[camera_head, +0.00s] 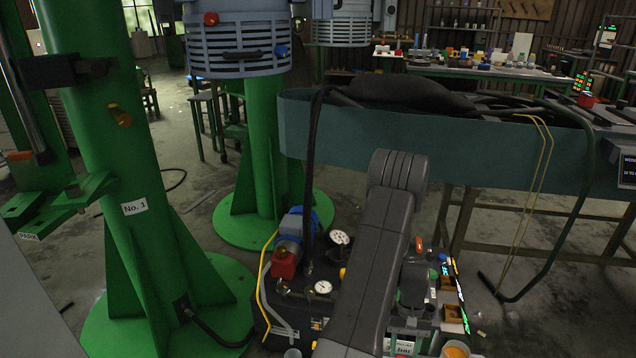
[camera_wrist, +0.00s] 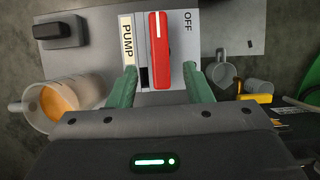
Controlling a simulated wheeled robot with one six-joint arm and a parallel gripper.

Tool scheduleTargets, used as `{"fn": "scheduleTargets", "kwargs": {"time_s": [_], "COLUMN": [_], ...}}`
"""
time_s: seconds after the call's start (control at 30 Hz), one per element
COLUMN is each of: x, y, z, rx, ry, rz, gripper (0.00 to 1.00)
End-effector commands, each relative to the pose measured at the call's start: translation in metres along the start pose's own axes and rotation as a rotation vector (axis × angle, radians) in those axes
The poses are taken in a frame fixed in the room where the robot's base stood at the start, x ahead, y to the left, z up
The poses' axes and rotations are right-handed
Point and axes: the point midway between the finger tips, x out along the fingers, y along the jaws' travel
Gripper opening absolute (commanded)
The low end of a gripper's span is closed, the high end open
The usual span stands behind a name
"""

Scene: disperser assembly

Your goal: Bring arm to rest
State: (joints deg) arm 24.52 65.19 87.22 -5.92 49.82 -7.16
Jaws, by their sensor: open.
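My gripper (camera_wrist: 172,90) shows in the wrist view with its two green fingers apart. Between and just beyond them is a red switch handle (camera_wrist: 160,50) on a pale plate marked PUMP and OFF (camera_wrist: 188,22). The handle lies lengthwise between the two words. I cannot tell whether either finger touches it.
Gauges (camera_head: 340,239) and a red-and-blue pump (camera_head: 290,255) sit left of my arm. Green columns (camera_head: 110,150) rise at left.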

Motion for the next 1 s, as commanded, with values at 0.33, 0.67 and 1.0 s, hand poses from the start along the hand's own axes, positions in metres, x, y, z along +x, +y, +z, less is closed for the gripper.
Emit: {"fn": "scheduleTargets", "kwargs": {"time_s": [0.33,0.67,1.0], "x": [0.056,0.063,0.053], "y": [0.0,0.0,0.0], "z": [0.0,0.0,0.0], "rx": [0.0,0.01,-0.001], "ry": [-0.002,0.0,0.002], "rz": [0.0,-0.004,0.001], "gripper": [0.45,0.45,0.45]}}
